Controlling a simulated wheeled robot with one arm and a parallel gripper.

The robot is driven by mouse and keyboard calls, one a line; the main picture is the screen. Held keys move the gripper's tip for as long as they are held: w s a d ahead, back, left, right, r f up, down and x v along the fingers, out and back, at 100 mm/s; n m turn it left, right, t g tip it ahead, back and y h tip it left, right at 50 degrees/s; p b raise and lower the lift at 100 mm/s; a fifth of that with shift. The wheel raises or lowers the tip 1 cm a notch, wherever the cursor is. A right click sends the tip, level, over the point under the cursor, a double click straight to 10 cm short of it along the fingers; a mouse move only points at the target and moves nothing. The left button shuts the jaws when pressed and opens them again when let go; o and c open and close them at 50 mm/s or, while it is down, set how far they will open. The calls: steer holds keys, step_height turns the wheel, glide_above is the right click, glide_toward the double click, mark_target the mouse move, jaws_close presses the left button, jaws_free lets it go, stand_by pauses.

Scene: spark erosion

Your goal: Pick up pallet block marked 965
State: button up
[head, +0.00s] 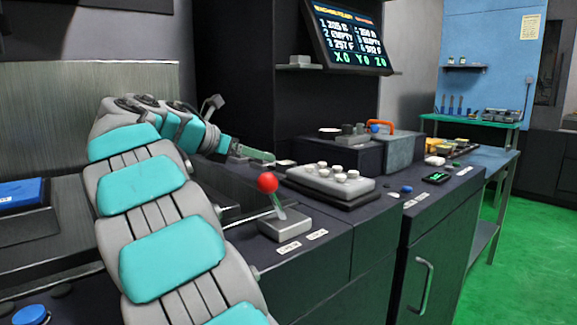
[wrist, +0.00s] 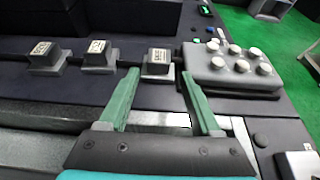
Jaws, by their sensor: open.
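Three small blocks with pale labelled tops stand in a row on the dark bench in the wrist view: a left block (wrist: 44,57), a middle block (wrist: 98,56) and a right block (wrist: 157,64). Their markings are too small to read surely, so I cannot tell which is 965. My gripper (wrist: 160,74) is open and empty, its green fingers pointing at the right block. That block shows in the gap between the fingertips, apparently just beyond them. In the head view my gripper (head: 268,157) is low over the bench, and the blocks are mostly hidden.
A grey plate with several white knobs (head: 330,180) lies right of my gripper; it also shows in the wrist view (wrist: 230,75). A red-ball lever (head: 267,183) stands nearer. A screen (head: 348,38) hangs above. A grey box with an orange handle (head: 400,150) stands farther right.

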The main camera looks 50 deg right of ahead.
mark_target(282, 163)
steer(key=shift+d+f, duration=0.1)
steer(key=shift+d, duration=0.3)
steer(key=shift+f+x, duration=0.2)
steer(key=shift+x, duration=3.3)
steer(key=shift+w+a, duration=0.1)
steer(key=shift+c, duration=0.3)
jaws_close()
